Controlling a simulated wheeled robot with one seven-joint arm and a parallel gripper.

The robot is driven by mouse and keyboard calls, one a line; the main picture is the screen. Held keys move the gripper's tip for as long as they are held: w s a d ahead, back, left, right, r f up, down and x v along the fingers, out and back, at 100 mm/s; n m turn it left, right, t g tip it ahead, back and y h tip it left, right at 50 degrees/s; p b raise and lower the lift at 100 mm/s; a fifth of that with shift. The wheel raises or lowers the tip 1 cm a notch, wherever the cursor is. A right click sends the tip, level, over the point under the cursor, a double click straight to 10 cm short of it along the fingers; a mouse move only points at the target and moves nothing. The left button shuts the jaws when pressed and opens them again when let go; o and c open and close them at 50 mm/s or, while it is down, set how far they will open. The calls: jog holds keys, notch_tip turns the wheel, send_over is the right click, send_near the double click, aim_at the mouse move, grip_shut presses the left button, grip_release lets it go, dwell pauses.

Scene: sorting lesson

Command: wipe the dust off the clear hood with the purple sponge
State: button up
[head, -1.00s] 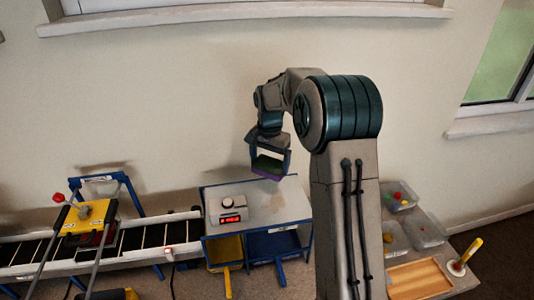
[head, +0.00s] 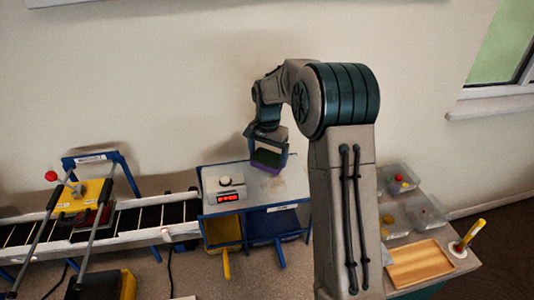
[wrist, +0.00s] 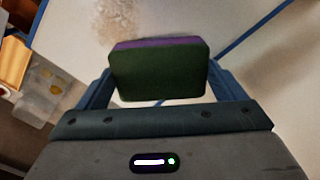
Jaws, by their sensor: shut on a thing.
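My gripper (head: 268,155) is shut on the sponge (head: 266,168), which has a dark green side and a purple side. In the wrist view the sponge (wrist: 160,72) sits between the two blue fingers, green side facing the camera and purple edge beyond. The clear hood (head: 262,195) is a pale, blue-edged panel, and the sponge overlaps its back part in the head view. I cannot tell if they touch. A tan, speckled dust patch (wrist: 118,18) lies just beyond the sponge in the wrist view.
A small device with a red display (head: 228,190) shows at the hood's left. A yellow bin (head: 222,232) and a blue bin (head: 275,222) are below. A conveyor (head: 150,215) runs left. Clear tubs (head: 427,213) and a wooden tray (head: 420,262) stand at right.

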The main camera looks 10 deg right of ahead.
aim_at(270, 165)
jog(key=shift+f+b, duration=0.65)
jog(key=shift+f, duration=0.3)
dwell(0.4)
jog(key=shift+s, duration=0.1)
jog(key=shift+s+r+b, duration=0.1)
jog(key=shift+s+b, duration=0.65)
jog(key=shift+s, duration=0.95)
jog(key=shift+s+b, duration=0.45)
jog(key=shift+s, duration=0.35)
jog(key=shift+s+f+b, duration=0.15)
jog(key=shift+s+b, duration=0.3)
jog(key=shift+s, duration=0.95)
jog(key=shift+s+f+b, duration=0.1)
jog(key=shift+s+b, duration=0.3)
jog(key=shift+s, duration=1)
jog(key=shift+w+r, duration=0.1)
jog(key=shift+w+r, duration=0.1)
jog(key=shift+w, duration=0.2)
jog(key=shift+w+p, duration=0.7)
jog(key=shift+w, duration=0.45)
jog(key=shift+w+p, duration=1.6)
jog(key=shift+w, duration=2.25)
